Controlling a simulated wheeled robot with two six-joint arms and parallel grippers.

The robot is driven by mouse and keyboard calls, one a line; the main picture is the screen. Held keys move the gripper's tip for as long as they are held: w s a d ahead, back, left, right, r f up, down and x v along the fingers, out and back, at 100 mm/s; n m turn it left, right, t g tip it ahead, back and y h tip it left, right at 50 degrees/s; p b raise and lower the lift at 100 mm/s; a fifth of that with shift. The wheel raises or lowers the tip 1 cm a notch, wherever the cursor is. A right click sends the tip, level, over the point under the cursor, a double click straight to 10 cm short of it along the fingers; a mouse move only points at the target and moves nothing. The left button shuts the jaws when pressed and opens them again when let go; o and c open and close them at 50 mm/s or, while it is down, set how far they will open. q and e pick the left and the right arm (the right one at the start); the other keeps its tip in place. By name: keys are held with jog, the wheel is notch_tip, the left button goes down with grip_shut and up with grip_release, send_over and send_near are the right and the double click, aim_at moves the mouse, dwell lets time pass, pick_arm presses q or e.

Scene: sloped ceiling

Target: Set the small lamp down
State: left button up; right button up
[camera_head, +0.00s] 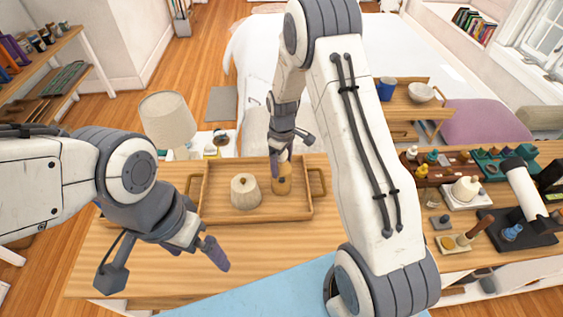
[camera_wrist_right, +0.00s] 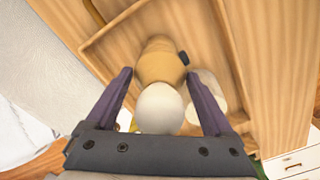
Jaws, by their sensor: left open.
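The small lamp, with a round white top and tan wooden body (camera_wrist_right: 160,62), is between the fingers of my right gripper (camera_wrist_right: 160,78) in the right wrist view. The fingers are close along its sides; whether they press on it is unclear. In the head view the tan body (camera_head: 282,184) is upright over the right part of the wooden tray (camera_head: 226,218), partly hidden by my right gripper (camera_head: 284,160). Whether its base touches the tray floor is hard to tell. My left gripper (camera_head: 165,268) is open and empty over the table's left front.
A cream, knobbed pot (camera_head: 245,193) stands in the tray left of the lamp. A large lamp with a beige shade (camera_head: 168,120) is behind the tray's left. The wooden table (camera_head: 270,246) is bare in front of the tray. Many small items crowd the right side.

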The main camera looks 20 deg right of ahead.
jog(key=shift+o, duration=0.2)
jog(key=shift+r, duration=0.1)
jog(key=shift+r, duration=0.5)
notch_tip(320, 180, up, 10)
jog(key=b, duration=0.3)
jog(key=shift+r, duration=0.25)
jog(key=shift+r+b, duration=0.3)
jog(key=shift+r, duration=0.05)
jog(key=shift+f, duration=0.1)
